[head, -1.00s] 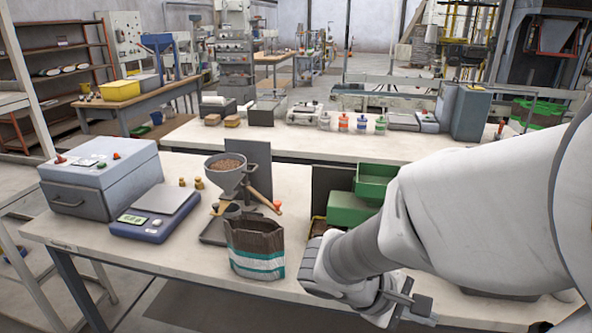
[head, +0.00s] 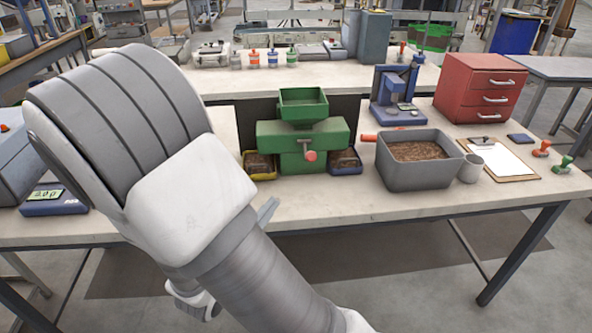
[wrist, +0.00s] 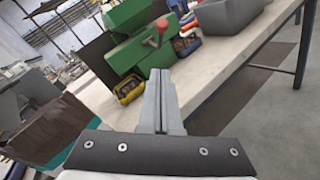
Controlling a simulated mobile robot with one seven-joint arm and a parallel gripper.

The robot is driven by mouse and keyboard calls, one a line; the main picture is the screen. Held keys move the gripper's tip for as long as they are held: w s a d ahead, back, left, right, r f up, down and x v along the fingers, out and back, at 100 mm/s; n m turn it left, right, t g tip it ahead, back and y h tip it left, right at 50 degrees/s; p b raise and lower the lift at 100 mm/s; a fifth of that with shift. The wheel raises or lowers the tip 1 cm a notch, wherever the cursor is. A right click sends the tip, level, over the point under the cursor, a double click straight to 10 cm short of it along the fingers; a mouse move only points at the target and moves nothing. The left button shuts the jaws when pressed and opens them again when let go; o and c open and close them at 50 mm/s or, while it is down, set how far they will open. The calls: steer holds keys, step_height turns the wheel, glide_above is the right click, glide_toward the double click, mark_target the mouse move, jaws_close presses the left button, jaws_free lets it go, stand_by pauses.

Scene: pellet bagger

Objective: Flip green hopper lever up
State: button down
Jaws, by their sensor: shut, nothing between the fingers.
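The green hopper machine (head: 272,133) stands on the bench in the middle of the head view, with a square green hopper (head: 303,108) on top. Its lever (head: 305,146) is on the front face and hangs down, ending in a red knob (head: 310,156). In the wrist view the red knob (wrist: 162,24) shows ahead of the fingertips, on the green body (wrist: 125,55). My gripper (wrist: 158,78) is shut and empty, apart from the lever. In the head view only a grey finger (head: 267,210) shows past my arm, near the bench's front edge.
A yellow bin (head: 259,176) and a blue bin (head: 345,170) flank the machine's base. A grey tub of pellets (head: 420,176) stands to the right, with a red handle (head: 368,138) sticking out towards the machine. Bare bench top (head: 320,204) lies in front of the machine.

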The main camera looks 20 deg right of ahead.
steer(key=shift+d, duration=0.1)
steer(key=s+d+r+x, duration=0.1)
steer(key=r+x, duration=0.1)
steer(key=x, duration=1)
steer(key=shift+w+d, duration=0.3)
steer(key=shift+d, duration=0.1)
steer(key=shift+r, duration=0.25)
steer(key=shift+r+p, duration=0.45)
steer(key=shift+p, duration=0.45)
